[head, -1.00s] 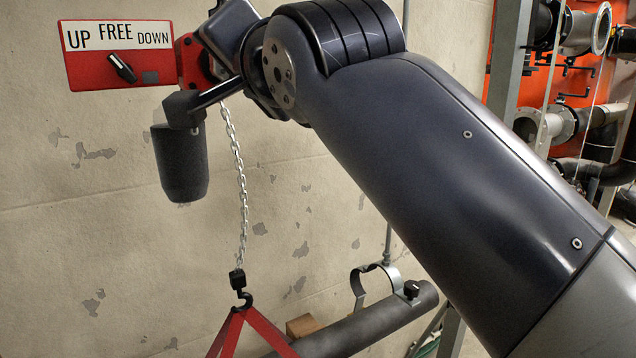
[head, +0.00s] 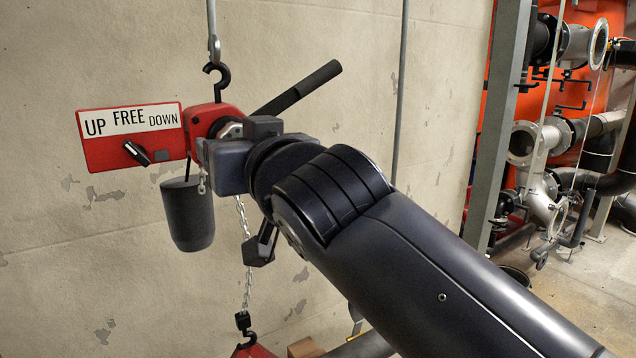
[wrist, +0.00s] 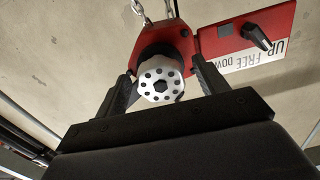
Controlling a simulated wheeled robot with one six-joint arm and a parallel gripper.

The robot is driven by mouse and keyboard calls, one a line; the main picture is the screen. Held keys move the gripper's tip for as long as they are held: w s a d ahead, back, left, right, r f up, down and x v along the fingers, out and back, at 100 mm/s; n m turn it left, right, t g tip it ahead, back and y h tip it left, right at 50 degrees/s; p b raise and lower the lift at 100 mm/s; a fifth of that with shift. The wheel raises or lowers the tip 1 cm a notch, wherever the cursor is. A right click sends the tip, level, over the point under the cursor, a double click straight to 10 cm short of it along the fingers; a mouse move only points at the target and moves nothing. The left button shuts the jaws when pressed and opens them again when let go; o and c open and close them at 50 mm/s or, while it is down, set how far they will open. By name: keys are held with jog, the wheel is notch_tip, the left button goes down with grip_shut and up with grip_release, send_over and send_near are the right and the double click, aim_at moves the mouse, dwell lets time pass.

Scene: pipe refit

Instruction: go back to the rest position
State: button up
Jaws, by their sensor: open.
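My gripper (head: 215,155) is in front of the red hoist (head: 205,118) on the wall side in the head view. In the wrist view the gripper (wrist: 163,82) is open, one dark finger on each side of the hoist's round silver hub (wrist: 161,82). The fingers look apart from the hub; the exact gap in depth I cannot tell. A red plate (head: 130,162) marked UP, FREE, DOWN with a black selector knob (head: 136,152) is at the hoist's left. A black lever (head: 298,88) slants up to the right behind my gripper.
A dark cylinder (head: 187,215) hangs under the hoist. A chain (head: 245,245) runs down to a hook and red sling (head: 253,350) at the bottom edge. A grey post (head: 497,130) and flanged pipes (head: 535,140) stand at the right. Open floor (head: 590,270) shows there.

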jog(key=n+p, duration=0.2)
jog(key=shift+r+p, duration=0.25)
jog(key=shift+p, duration=0.05)
jog(key=b+v, duration=0.3)
jog(key=v, duration=0.7)
jog(key=shift+f+b, duration=0.25)
jog(key=shift+b, duration=0.05)
jog(key=shift+f, duration=0.1)
